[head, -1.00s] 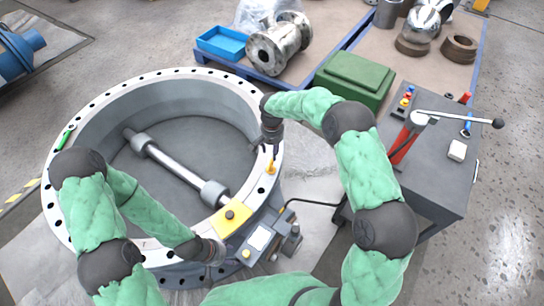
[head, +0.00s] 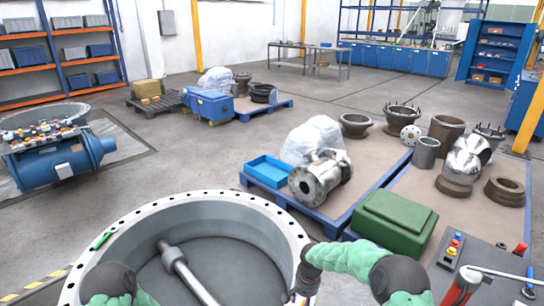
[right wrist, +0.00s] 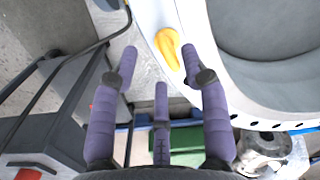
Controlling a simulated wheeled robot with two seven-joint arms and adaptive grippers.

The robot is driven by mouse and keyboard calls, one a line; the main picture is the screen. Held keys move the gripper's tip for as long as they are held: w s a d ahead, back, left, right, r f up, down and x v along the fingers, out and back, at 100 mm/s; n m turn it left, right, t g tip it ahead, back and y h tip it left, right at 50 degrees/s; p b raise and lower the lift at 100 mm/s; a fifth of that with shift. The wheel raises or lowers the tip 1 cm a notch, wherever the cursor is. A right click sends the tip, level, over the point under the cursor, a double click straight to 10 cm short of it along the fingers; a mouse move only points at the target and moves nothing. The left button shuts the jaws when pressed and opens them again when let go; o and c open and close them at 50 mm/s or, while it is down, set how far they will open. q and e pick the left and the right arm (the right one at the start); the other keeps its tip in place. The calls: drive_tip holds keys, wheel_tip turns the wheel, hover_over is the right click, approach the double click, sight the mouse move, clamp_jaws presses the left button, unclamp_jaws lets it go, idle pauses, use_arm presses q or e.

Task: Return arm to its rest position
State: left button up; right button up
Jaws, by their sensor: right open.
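My right arm, in a green sleeve (head: 345,260), reaches over the right side of the large grey valve ring (head: 205,205) in the head view. The right gripper is at the bottom edge there and mostly cut off. In the right wrist view the right gripper (right wrist: 158,65) has its purple fingers spread and empty. A yellow piece (right wrist: 168,48) on the ring's pale rim lies just beyond the fingertips; contact cannot be told. Only a dark joint and a bit of sleeve of my left arm (head: 110,280) show at lower left. The left gripper is out of view.
A grey shaft (head: 185,270) spans the ring's inside. A green box (head: 392,222), a metal valve body (head: 320,178) and a blue tray (head: 270,170) stand beyond it. A control cart (head: 490,270) with a lever is at right.

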drive_tip(key=s+a+f+n+y+p, duration=0.1)
drive_tip(key=s+f+p, duration=0.1)
drive_tip(key=s, duration=1.2)
drive_tip(key=s+f+y+p, duration=0.2)
drive_tip(key=s+f, duration=0.3)
drive_tip(key=s, duration=1)
drive_tip(key=shift+s+a+f+n+t+p, duration=0.2)
drive_tip(key=shift+s+a+n+t+p, duration=0.1)
drive_tip(key=shift+a+n+p, duration=0.1)
